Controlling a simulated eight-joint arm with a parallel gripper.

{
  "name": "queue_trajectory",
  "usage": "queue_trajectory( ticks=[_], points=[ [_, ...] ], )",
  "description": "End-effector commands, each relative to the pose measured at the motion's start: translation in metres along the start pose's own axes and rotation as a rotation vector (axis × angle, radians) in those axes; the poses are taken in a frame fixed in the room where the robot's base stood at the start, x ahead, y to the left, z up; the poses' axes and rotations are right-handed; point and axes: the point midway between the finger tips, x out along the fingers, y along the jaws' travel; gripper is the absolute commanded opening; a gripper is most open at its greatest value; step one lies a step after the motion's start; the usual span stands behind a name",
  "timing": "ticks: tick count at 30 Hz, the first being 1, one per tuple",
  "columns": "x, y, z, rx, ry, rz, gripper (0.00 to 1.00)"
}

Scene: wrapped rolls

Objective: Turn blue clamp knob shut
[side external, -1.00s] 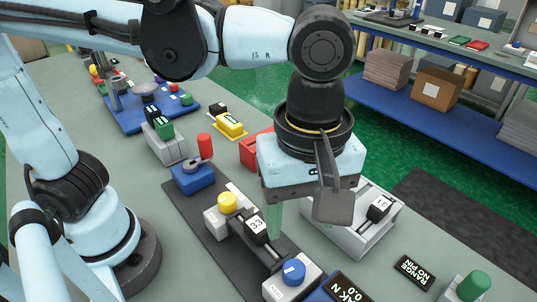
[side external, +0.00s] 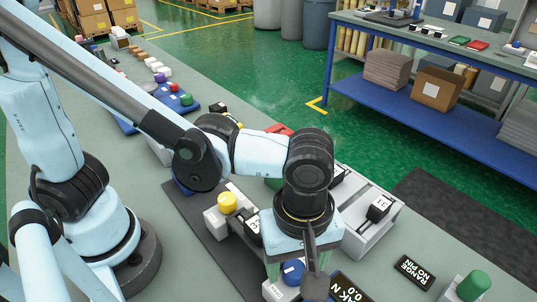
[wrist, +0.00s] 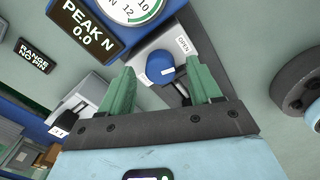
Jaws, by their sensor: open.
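The blue clamp knob (wrist: 160,68) is round, with a white line on its top, and sits on a light grey block (wrist: 147,50). An OPEN label (wrist: 183,43) is beside it on the block. My gripper (wrist: 160,74) is open, its two green fingers on either side of the knob. I see gaps between knob and fingers, and cannot tell if either touches. In the side view the blue knob (side external: 292,271) shows just below my gripper's body, which hides much of the fingers. A yellow knob (side external: 227,202) stands at the other end of the fixture.
A PEAK N display (wrist: 87,30) with a round dial (wrist: 135,8) stands close to the knob. A RANGE NO PIN plate (side external: 414,271) and a green knob (side external: 473,285) are to the right. A grey fixture (side external: 365,232) with a black block stands behind.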

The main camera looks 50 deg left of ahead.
Motion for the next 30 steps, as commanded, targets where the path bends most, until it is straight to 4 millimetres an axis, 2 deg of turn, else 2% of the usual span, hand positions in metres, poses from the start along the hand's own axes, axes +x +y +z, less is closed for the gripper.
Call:
queue_trajectory(
  ticks=[5,14,24,25,30],
  points=[
    [0.0075,0.0,0.0,0.0,0.0,0.0,0.63],
    [0.0083,-0.0002,-0.0001,0.0,0.0,0.0,0.62],
    [0.0081,-0.0002,-0.0001,0.0,0.0,0.0,0.1],
    [0.0081,-0.0002,-0.0001,0.0,0.0,0.0,0.07],
    [0.0081,-0.0002,0.0,0.01,0.0,0.0,0.07]
  ],
)
